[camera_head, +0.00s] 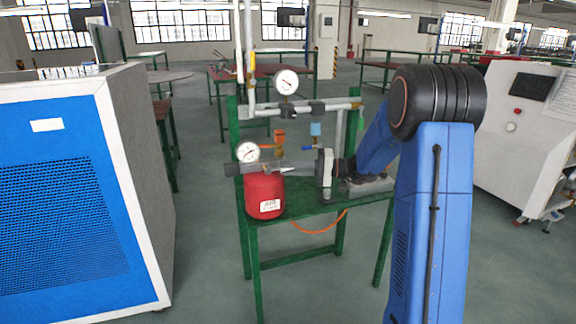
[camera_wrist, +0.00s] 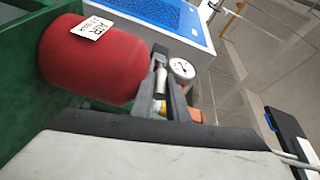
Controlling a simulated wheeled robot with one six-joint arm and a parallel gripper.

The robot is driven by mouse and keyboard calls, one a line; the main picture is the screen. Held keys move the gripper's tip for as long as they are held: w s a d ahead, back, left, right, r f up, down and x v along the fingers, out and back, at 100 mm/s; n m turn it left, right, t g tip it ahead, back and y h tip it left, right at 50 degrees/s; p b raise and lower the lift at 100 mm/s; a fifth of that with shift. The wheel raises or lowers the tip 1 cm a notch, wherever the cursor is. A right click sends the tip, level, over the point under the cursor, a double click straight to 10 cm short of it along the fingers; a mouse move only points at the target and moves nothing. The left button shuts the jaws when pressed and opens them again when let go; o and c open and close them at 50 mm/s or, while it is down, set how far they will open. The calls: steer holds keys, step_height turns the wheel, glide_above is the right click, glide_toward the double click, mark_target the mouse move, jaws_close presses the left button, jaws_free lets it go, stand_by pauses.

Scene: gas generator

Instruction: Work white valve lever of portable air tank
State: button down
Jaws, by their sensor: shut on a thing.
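The portable air tank is a red cylinder (camera_head: 264,196) with a white "AIR" label. It stands upright at the left end of the green table, and it also fills the upper left of the wrist view (camera_wrist: 90,60). A round white gauge (camera_head: 247,152) sits at its top and shows beyond the fingers in the wrist view (camera_wrist: 182,69). My gripper (camera_head: 283,170) reaches in from the right just above the tank. Its fingers (camera_wrist: 168,92) are shut on the small, pale valve lever (camera_wrist: 161,80), which they mostly hide.
The green table (camera_head: 300,219) carries a pipe frame with a larger gauge (camera_head: 286,82), an orange valve and a blue valve behind my gripper. An orange hose (camera_head: 322,228) hangs below the tabletop. A blue-fronted cabinet (camera_head: 65,200) stands left, and a white machine (camera_head: 520,130) right.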

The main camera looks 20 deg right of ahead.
steer(key=shift+f+m+t+y, duration=0.3)
steer(key=shift+f+y, duration=0.15)
steer(key=shift+y, duration=0.05)
steer(key=c, duration=1.7)
jaws_free()
steer(key=v, duration=1.7)
steer(key=shift+d, duration=0.15)
